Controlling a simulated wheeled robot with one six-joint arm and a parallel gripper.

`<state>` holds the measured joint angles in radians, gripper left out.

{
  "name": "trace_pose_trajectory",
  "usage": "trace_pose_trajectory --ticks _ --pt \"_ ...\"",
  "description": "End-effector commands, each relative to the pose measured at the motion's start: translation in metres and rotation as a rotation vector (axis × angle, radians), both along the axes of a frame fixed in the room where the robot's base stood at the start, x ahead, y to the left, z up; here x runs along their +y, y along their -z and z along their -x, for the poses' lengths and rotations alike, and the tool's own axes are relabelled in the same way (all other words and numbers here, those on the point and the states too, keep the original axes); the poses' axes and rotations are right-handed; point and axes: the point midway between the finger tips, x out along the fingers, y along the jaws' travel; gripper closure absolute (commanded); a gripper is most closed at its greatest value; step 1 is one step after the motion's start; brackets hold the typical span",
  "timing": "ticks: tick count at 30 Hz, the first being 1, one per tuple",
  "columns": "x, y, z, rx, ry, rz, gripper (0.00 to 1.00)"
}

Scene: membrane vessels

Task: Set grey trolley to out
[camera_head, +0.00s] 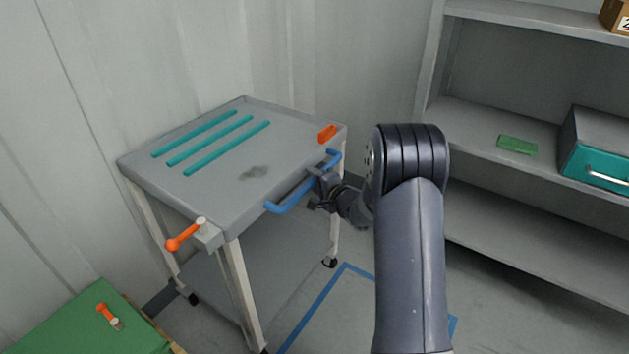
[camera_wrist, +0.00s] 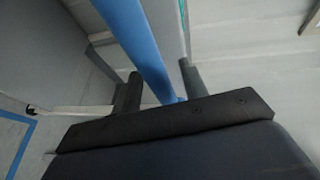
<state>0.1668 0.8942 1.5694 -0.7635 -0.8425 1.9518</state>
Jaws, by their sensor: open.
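The grey trolley (camera_head: 215,200) stands against the wall corner on castors, with a blue handle bar (camera_head: 290,199) along its front right edge. My gripper (camera_head: 318,188) is at the handle, near the bar's middle. In the wrist view the blue bar (camera_wrist: 137,38) passes between the two dark fingers of my gripper (camera_wrist: 160,88), which stand apart on either side of it. The fingers are open; I cannot tell whether either touches the bar. A blue outline (camera_head: 347,266) is marked on the floor in front of the trolley, partly hidden by my arm.
The trolley top carries several teal strips (camera_head: 211,143) and an orange block (camera_head: 327,134). An orange-ended lever (camera_head: 181,238) sits at its near corner. A green-topped box (camera_head: 75,325) is at lower left. Grey shelves (camera_head: 500,185) stand at right. The outlined floor looks clear.

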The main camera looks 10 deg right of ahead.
Motion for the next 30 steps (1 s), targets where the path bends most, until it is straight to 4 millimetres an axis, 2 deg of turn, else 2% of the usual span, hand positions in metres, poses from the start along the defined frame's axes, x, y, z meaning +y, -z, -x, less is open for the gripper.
trace_pose_trajectory --ticks 2,17,30 --pt "0.0 0.0001 0.0001 0.0 0.0 0.0 0.59" --pt "-0.0001 0.0001 0.0004 0.0 0.0 0.0 1.0" --pt "-0.0013 -0.0001 0.0016 0.001 0.0 0.0 1.0"
